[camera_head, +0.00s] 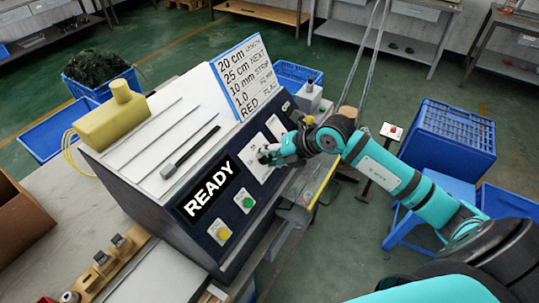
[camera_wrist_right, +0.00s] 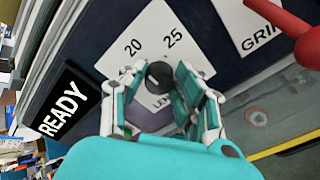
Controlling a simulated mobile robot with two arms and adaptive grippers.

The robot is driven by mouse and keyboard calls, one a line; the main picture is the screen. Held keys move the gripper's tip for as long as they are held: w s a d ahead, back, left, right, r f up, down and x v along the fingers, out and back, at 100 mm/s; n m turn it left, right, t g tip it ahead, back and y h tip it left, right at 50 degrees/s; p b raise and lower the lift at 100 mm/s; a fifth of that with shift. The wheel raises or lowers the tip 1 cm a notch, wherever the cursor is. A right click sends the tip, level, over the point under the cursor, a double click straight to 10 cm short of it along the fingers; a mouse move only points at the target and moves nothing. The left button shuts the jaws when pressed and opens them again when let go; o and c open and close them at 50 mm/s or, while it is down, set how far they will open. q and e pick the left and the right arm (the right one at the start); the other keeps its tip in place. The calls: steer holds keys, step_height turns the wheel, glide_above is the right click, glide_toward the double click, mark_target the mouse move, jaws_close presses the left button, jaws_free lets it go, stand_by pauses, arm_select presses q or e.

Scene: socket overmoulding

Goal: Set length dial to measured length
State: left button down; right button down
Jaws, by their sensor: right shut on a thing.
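The length dial shows in the right wrist view as a dark round knob (camera_wrist_right: 160,75) on a white plate (camera_wrist_right: 150,30) marked 20 and 25, with a partly covered label starting "LEN". My right gripper (camera_wrist_right: 158,88) has its fingers on both sides of the knob and is shut on it. In the head view my right gripper (camera_head: 270,155) is at the white plate on the machine's sloped front panel and hides the dial. Where the dial points cannot be told. A card (camera_head: 245,75) on top of the machine reads 20 cm, 25 cm, 10 mm, 1.0 and RED. My left gripper is not in view.
A READY display (camera_head: 209,190), a green button (camera_head: 244,201) and a yellow button (camera_head: 219,233) are left of my gripper. A red handle (camera_wrist_right: 300,30) and a GRIP plate (camera_wrist_right: 250,28) are close on its right.

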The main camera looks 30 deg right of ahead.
stand_by(0.5)
steer(key=c, duration=1)
jaws_free()
steer(key=v, duration=1.2)
